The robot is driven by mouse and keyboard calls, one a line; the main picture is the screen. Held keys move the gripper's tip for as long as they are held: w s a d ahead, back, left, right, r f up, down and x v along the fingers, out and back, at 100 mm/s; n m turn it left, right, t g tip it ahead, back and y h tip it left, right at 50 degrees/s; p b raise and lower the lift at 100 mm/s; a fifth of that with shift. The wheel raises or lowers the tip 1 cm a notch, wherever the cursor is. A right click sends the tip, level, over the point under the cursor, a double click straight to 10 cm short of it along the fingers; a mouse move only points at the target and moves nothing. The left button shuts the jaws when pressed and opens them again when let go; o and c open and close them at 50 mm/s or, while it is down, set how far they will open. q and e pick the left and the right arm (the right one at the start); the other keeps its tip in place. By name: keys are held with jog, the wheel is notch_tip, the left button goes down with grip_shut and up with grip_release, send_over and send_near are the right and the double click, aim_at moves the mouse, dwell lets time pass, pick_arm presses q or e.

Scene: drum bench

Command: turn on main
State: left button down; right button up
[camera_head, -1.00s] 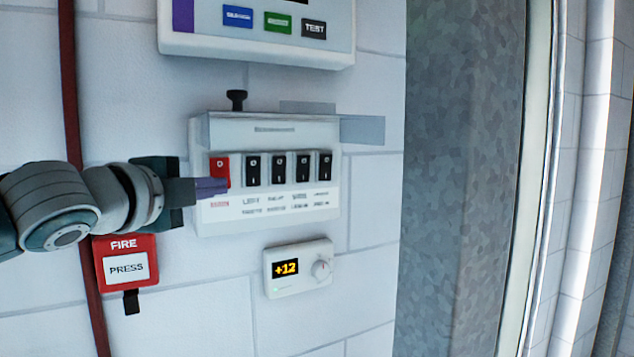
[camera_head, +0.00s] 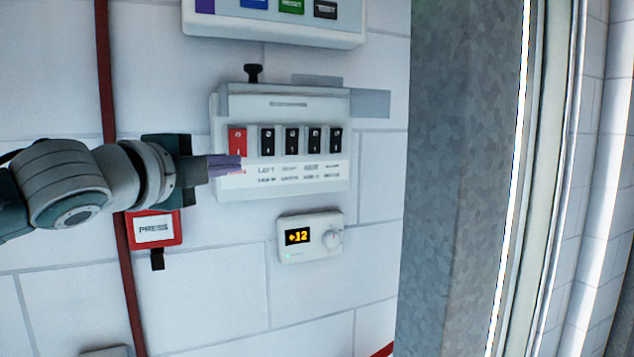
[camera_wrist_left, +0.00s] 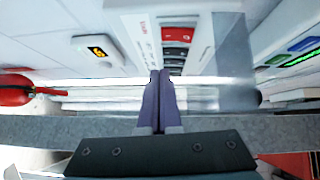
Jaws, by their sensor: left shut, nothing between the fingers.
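The switch box (camera_head: 285,185) is a pale panel on the white block wall in the head view. A red switch (camera_head: 237,141) sits at the left end of its row, with several black switches (camera_head: 291,140) to the right. The red switch also shows in the left wrist view (camera_wrist_left: 178,34). My left gripper (camera_head: 240,162) is shut and empty, its purple fingertips just below the red switch and covering part of its label. I cannot tell whether they touch the panel. In the wrist view the shut fingers (camera_wrist_left: 160,75) point towards the switch row. My right gripper is out of view.
A thermostat (camera_head: 311,237) reading +12 is below the box. A panel with coloured buttons (camera_head: 280,32) is above. A grey post (camera_head: 455,180) stands at right.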

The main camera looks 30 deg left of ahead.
pick_arm(q)
jog(key=s+b, duration=0.3)
jog(key=s, duration=0.4)
jog(key=shift+s+d+f, duration=0.2)
jog(key=shift+s+f, duration=0.15)
jog(key=shift+s, duration=0.05)
jog(key=s+d+f+n+g+y, duration=0.15)
jog(key=s+f+n+g, duration=0.3)
jog(key=f, duration=0.45)
jog(key=s+d+f+n+g, duration=0.25)
jog(key=s+f+n, duration=0.2)
jog(key=f, duration=0.45)
jog(key=s+d+f+n+g+h, duration=0.1)
jog(key=s+d+f+n+g, duration=0.2)
jog(key=s+d+f, duration=0.3)
jog(key=s+d+f+n+g+h, duration=0.2)
jog(key=s+d+f+g, duration=0.15)
jog(key=s, duration=0.35)
notch_tip(320, 180, up, 17)
jog(key=s+p, duration=0.1)
jog(key=p, duration=1.5)
jog(key=shift+d+n, duration=0.3)
jog(key=shift+d, duration=0.1)
